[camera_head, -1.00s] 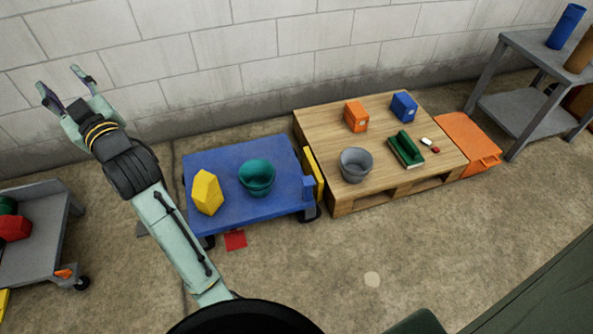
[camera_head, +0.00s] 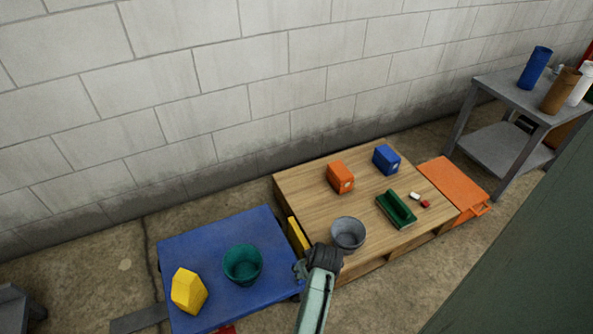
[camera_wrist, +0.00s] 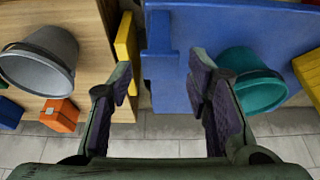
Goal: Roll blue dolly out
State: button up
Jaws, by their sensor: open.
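The blue dolly (camera_head: 210,233) stands at lower middle in the head view, against the wooden pallet's left side. It bears a yellow faceted block (camera_head: 188,291) and a teal bucket (camera_head: 242,264). My gripper (camera_wrist: 160,72) is open and empty, at the dolly's right edge near the front corner. In the wrist view the dolly's raised blue post (camera_wrist: 159,35) shows ahead, between the lines of the two fingers. I cannot tell whether a finger touches it. My arm hides that corner in the head view.
A yellow block (camera_head: 298,236) fills the narrow gap between dolly and pallet (camera_head: 300,187). The pallet bears a grey bucket (camera_head: 348,233), orange and blue boxes and a green tray. A wall rises behind. A red piece (camera_head: 228,329) lies at the dolly's front edge.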

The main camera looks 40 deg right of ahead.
jog(key=x, duration=1)
jog(key=shift+w+r, duration=0.1)
jog(key=shift+c, duration=0.4)
grip_shut()
